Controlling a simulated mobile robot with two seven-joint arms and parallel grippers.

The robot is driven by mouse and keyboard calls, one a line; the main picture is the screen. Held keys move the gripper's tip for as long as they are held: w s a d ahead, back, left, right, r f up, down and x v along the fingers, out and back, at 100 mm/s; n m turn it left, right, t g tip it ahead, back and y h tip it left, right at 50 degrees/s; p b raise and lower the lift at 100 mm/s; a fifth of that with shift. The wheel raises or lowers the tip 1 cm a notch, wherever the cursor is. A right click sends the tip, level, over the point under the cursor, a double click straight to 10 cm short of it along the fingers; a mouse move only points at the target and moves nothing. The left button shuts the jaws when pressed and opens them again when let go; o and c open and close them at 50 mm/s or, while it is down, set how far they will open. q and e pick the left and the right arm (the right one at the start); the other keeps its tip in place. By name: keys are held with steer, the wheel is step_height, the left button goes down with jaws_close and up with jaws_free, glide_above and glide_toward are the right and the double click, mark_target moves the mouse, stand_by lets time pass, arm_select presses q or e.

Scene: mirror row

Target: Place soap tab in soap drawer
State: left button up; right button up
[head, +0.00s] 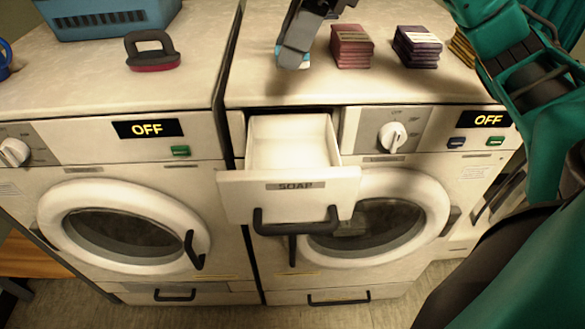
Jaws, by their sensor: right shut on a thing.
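The soap drawer (290,190) of the right-hand machine is pulled out, and its white inside looks empty. Its front is labelled SOAP and has a dark handle. My right gripper (291,62) is over the machine top, behind the drawer, pointing down. It is shut on a light blue and white soap tab (306,61), which is mostly hidden by the fingers. I cannot tell whether the tab still touches the top. My left gripper is not in view.
Stacks of red packets (351,47), purple packets (417,47) and yellow packets (461,47) stand right of the gripper. A dark-handled brush-like object (152,53) and a blue basket (108,18) sit on the left machine. Both displays read OFF.

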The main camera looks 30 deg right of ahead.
step_height(320, 180, down, 16)
steer(key=b, duration=0.2)
steer(key=shift+r+b, duration=0.1)
steer(key=shift+b, duration=0.3)
step_height(320, 180, down, 3)
steer(key=shift+f, duration=0.15)
steer(key=shift+f+b, duration=0.3)
steer(key=shift+f, duration=0.1)
steer(key=shift+f, duration=0.2)
steer(key=o, duration=1)
steer(key=shift+r, duration=0.2)
